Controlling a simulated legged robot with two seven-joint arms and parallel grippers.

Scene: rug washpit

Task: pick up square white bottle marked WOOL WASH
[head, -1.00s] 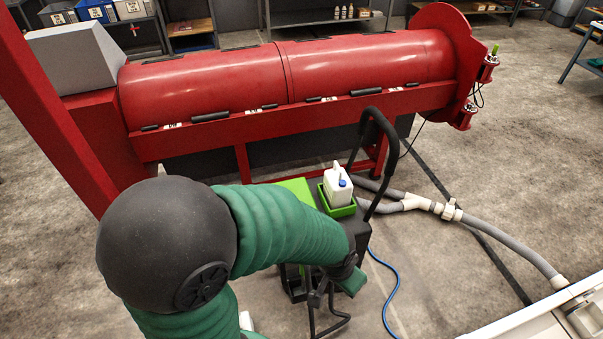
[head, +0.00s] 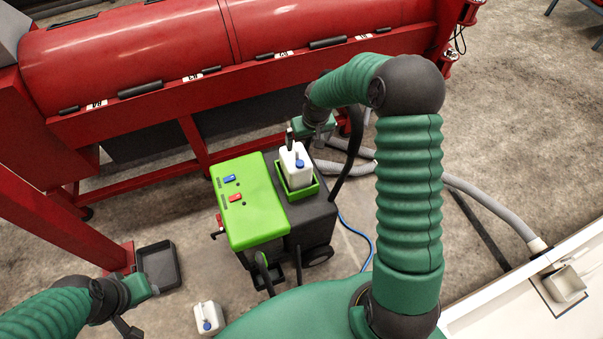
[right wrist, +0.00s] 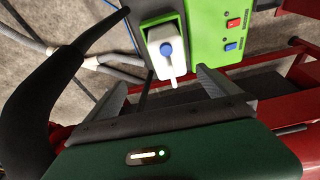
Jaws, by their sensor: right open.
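A square white bottle (head: 295,169) with a blue cap stands upright in a green holder (head: 299,193) on a dark cart. Its lettering is not readable. It also shows in the right wrist view (right wrist: 163,52), spout toward my gripper. My right gripper (head: 294,137) is at the bottle's far side, near its top. In the right wrist view my right gripper (right wrist: 160,82) is open, its two fingers apart, with the bottle in line with the gap, ahead of the tips. Nothing is held. My left gripper (head: 140,292) is low at the left; its fingers are unclear.
The cart's green panel (head: 249,200) is left of the bottle. A black handle (head: 349,160) rises close on its right. A red drum machine (head: 140,60) stands behind. Another white container (head: 207,318) and a black tray (head: 157,268) are on the floor.

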